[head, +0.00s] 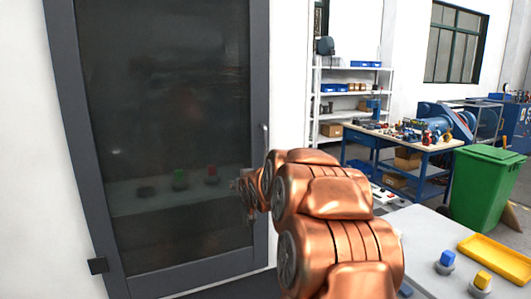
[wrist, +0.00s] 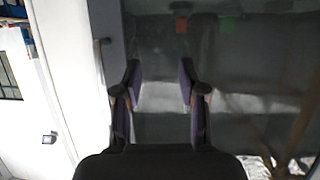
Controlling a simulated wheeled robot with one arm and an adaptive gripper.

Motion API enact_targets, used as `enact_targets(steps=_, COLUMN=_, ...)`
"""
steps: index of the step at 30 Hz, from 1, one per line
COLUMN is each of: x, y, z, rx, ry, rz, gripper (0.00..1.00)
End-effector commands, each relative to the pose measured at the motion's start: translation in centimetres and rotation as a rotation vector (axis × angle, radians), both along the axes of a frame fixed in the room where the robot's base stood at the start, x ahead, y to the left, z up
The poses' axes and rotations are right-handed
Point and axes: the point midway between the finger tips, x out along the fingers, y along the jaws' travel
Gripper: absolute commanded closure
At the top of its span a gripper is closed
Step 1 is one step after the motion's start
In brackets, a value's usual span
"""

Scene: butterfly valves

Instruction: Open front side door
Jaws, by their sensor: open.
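The front side door (head: 165,150) is a tall dark glass panel in a grey frame, on the left of the head view. It looks shut. Its slim vertical handle (head: 265,140) is on the right frame edge. My gripper (head: 243,192) is in front of the door's right part, left of and lower than the handle in the picture. In the wrist view my gripper (wrist: 160,75) is open and empty, with both fingers toward the dark glass (wrist: 240,70). A small dark piece at the frame's left edge, possibly the handle (wrist: 101,44), lies outside the fingers.
A green bin (head: 484,190), a blue workbench (head: 400,138) and a shelf rack (head: 348,95) stand at the right. A grey surface with a yellow tray (head: 497,258) and coloured knobs (head: 446,260) is at the lower right. A dark hinge-like block (head: 97,266) is at the door's lower left.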

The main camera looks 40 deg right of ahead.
Motion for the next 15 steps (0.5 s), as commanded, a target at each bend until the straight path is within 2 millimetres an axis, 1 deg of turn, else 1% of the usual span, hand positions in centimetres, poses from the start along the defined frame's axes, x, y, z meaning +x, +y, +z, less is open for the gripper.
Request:
enact_targets(steps=1, x=0.4, y=-2.9, z=0.6, rx=-0.023, ry=-0.057, rz=-0.023, gripper=0.59)
enact_targets(steps=3, x=0.8, y=-6.0, z=2.0, rx=-0.061, ry=-0.137, rz=-0.040, gripper=0.59)
enact_targets(steps=6, x=0.8, y=-9.5, z=3.9, rx=-0.110, ry=-0.231, rz=-0.058, gripper=0.59)
enact_targets(steps=9, x=0.6, y=-11.7, z=4.9, rx=-0.145, ry=-0.291, rz=-0.066, gripper=0.59)
enact_targets(steps=10, x=0.5, y=-12.2, z=5.0, rx=-0.151, ry=-0.301, rz=-0.068, gripper=0.59)
enact_targets(steps=12, x=0.5, y=-12.8, z=5.4, rx=-0.162, ry=-0.321, rz=-0.069, gripper=0.59)
enact_targets(steps=15, x=0.6, y=-13.3, z=5.8, rx=-0.171, ry=-0.333, rz=-0.069, gripper=0.59)
